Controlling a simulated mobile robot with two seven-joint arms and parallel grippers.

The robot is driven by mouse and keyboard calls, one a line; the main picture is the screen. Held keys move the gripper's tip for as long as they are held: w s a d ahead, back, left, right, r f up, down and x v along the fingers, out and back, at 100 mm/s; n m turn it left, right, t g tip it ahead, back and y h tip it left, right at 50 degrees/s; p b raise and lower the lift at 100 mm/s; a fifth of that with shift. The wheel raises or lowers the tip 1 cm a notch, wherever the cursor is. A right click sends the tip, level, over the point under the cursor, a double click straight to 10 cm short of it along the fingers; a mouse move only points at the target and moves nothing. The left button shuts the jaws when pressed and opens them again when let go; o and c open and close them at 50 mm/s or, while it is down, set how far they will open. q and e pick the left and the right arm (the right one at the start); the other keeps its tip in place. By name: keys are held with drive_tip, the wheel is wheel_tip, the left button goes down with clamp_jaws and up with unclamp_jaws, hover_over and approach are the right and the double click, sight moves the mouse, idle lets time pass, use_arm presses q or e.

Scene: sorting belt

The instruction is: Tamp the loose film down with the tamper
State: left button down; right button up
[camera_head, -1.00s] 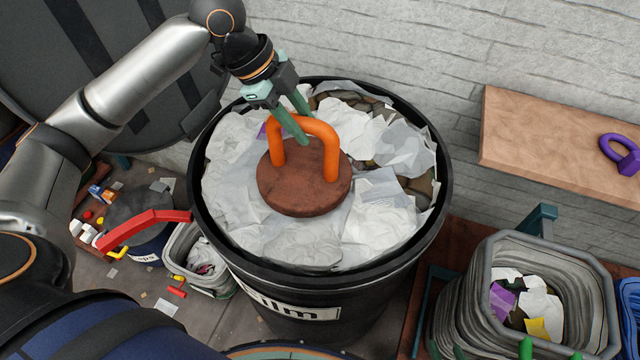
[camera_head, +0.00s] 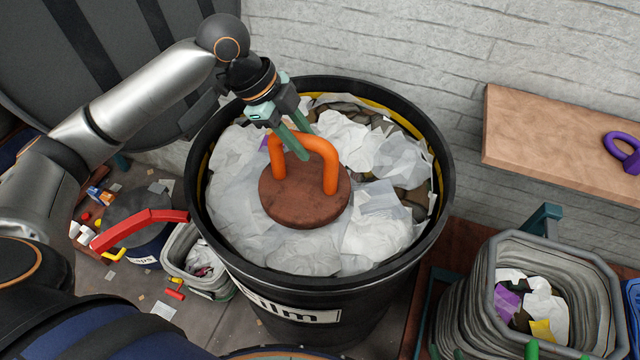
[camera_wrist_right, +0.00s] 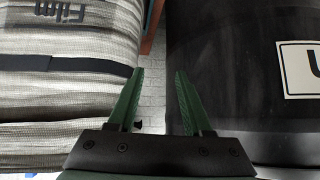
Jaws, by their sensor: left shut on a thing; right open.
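The tamper (camera_head: 304,204) is a round dark-wood disc with an orange arched handle (camera_head: 322,148). My left gripper (camera_head: 300,143) is shut on the handle. The disc rests level on the loose film (camera_head: 376,232), which is crumpled white and clear sheets inside a black bin (camera_head: 422,252) labelled "Film". Film under the disc is hidden. In the right wrist view my right gripper (camera_wrist_right: 154,90) is open and empty, between a grey ribbed container with a "Film" label (camera_wrist_right: 65,75) and a black bin wall (camera_wrist_right: 225,70).
A grey basket (camera_head: 480,265) with scraps stands at the right. A wooden shelf (camera_head: 540,135) with a purple ring-shaped handle (camera_head: 622,150) is on the wall. A small bin with a red handle (camera_head: 140,225) and scattered scraps are at the left. A dark round lid-like panel stands behind.

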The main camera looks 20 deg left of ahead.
use_arm(q)
drive_tip(key=shift+s+f+b, duration=0.1)
drive_tip(key=shift+f+b, duration=0.2)
drive_tip(key=shift+f, duration=0.9)
drive_tip(key=shift+r+p, duration=1.25)
drive_tip(key=shift+p, duration=0.35)
drive_tip(key=shift+r+p, duration=0.3)
drive_tip(key=shift+r, duration=0.9)
